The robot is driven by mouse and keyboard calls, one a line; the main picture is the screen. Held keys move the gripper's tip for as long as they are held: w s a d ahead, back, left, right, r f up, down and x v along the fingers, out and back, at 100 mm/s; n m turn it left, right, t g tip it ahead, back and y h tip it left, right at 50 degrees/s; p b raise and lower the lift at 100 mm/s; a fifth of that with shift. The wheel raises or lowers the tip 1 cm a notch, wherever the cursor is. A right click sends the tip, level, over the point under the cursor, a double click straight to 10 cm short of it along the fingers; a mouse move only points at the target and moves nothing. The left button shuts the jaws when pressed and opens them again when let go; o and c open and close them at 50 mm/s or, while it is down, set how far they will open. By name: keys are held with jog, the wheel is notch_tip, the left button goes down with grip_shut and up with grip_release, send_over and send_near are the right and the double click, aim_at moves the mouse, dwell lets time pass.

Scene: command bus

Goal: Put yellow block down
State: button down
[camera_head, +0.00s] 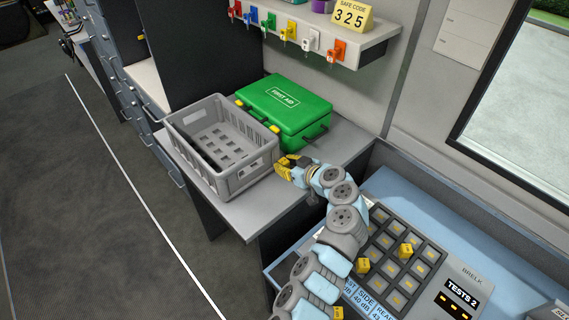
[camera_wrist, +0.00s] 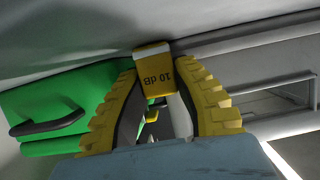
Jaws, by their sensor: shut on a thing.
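My gripper (camera_head: 289,166) is over the grey table between the crate and the green case. In the wrist view my gripper (camera_wrist: 160,85) is shut on a yellow block (camera_wrist: 154,67) marked "10 dB", held at its fingertips. In the head view the block is too small to make out apart from the yellow fingers. I cannot tell whether the block touches the table.
A grey open crate (camera_head: 207,177) stands on the table (camera_head: 248,212), left of my gripper. A green first aid case (camera_head: 284,106) lies behind it. Keys hang from a shelf (camera_head: 357,48) above. The table's front part is clear. A button panel (camera_head: 432,258) stands at right.

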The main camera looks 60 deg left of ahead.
jog(key=shift+f, duration=0.15)
jog(key=c, duration=1)
grip_release()
jog(key=shift+o, duration=0.2)
jog(key=shift+r, duration=0.3)
jog(key=shift+w+d, duration=0.1)
jog(key=shift+d, duration=0.1)
jog(key=b+v, duration=0.2)
jog(key=v, duration=0.8)
jog(key=shift+d+r, duration=0.1)
jog(key=shift+d, duration=0.1)
jog(key=shift+o, duration=1.4)
jog(key=shift+w+d+r, duration=0.15)
jog(key=shift+d+r, duration=0.1)
jog(key=shift+d, duration=0.2)
